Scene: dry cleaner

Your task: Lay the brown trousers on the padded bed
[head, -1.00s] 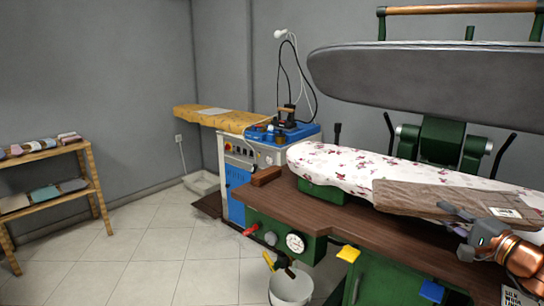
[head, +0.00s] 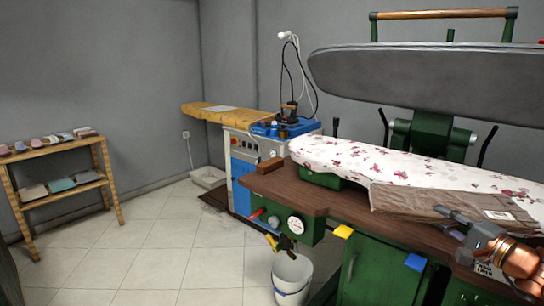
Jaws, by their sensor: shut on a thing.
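The brown trousers (head: 415,204) are folded flat, with a white tag near their right end. They lie at the front edge of the padded bed (head: 350,162), which has a white cover with red flowers. Their near part overlaps the bed's front side in the picture; I cannot tell how much of their weight rests on the bed. My gripper (head: 448,217) is at the lower right, shut on the trousers' near edge. The trousers hide part of the bed behind them.
The grey upper press plate (head: 420,82) hangs raised over the bed. A brown worktop (head: 290,190) surrounds the bed's base. A small brown block (head: 270,165) sits at its left end. A white bucket (head: 292,278) stands on the floor. The left part of the bed is clear.

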